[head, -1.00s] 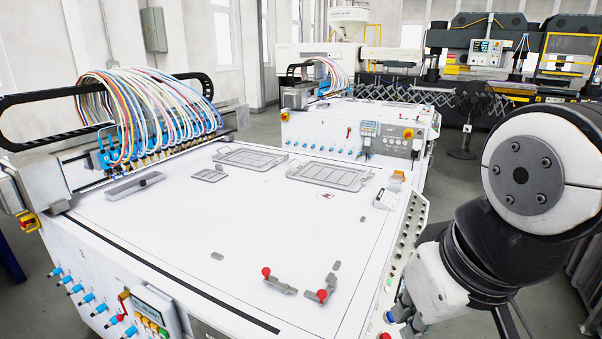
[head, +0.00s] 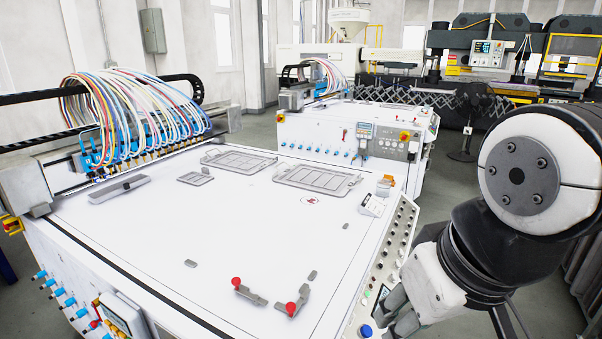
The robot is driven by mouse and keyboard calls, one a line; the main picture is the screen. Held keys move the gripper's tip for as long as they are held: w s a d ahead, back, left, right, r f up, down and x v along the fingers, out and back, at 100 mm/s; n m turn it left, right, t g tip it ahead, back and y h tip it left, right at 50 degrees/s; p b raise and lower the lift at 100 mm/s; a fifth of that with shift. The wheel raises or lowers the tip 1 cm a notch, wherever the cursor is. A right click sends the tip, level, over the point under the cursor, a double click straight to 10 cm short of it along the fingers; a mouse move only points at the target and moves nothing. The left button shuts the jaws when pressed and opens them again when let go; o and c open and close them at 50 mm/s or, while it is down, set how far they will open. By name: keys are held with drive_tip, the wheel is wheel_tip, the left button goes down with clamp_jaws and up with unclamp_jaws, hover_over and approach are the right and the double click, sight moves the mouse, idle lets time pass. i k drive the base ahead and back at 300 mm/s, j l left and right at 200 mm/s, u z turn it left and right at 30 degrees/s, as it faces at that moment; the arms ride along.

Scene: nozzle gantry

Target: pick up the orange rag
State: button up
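A small orange item (head: 384,187), which may be the orange rag, lies at the far right edge of the white gantry table (head: 270,235), beside a small white device. It is too small to make out its folds. My arm fills the right side of the head view. My gripper (head: 398,312) hangs at the lower right, over or beside the table's button panel and well nearer to me than the orange item. Its fingertips are not clear, and I cannot tell if it is open or shut.
Two red-knobbed clamps (head: 291,309) and grey trays (head: 318,178) lie on the table. A button panel (head: 383,268) runs along its right edge. The hose-covered gantry (head: 135,125) spans the left. A second machine (head: 350,135) stands behind. Floor shows at the right.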

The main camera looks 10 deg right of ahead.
sight(390, 177)
drive_tip(key=i+l+u, duration=0.1)
drive_tip(key=l, duration=0.4)
drive_tip(key=i+l+u, duration=0.1)
drive_tip(key=i+l, duration=0.15)
drive_tip(key=l, duration=0.25)
drive_tip(key=i+l+u, duration=0.15)
drive_tip(key=l, duration=0.35)
drive_tip(key=i+l+u, duration=0.1)
drive_tip(key=l, duration=0.4)
drive_tip(key=i+l+u, duration=0.1)
drive_tip(key=l, duration=0.45)
drive_tip(key=i+l+u, duration=0.1)
drive_tip(key=l, duration=0.3)
drive_tip(key=i+l, duration=0.2)
drive_tip(key=l, duration=0.25)
drive_tip(key=i+l+u, duration=0.15)
drive_tip(key=l, duration=0.7)
drive_tip(key=i+l+u, duration=0.15)
drive_tip(key=l, duration=0.3)
drive_tip(key=i+l, duration=0.1)
drive_tip(key=l, duration=0.35)
drive_tip(key=u, duration=0.05)
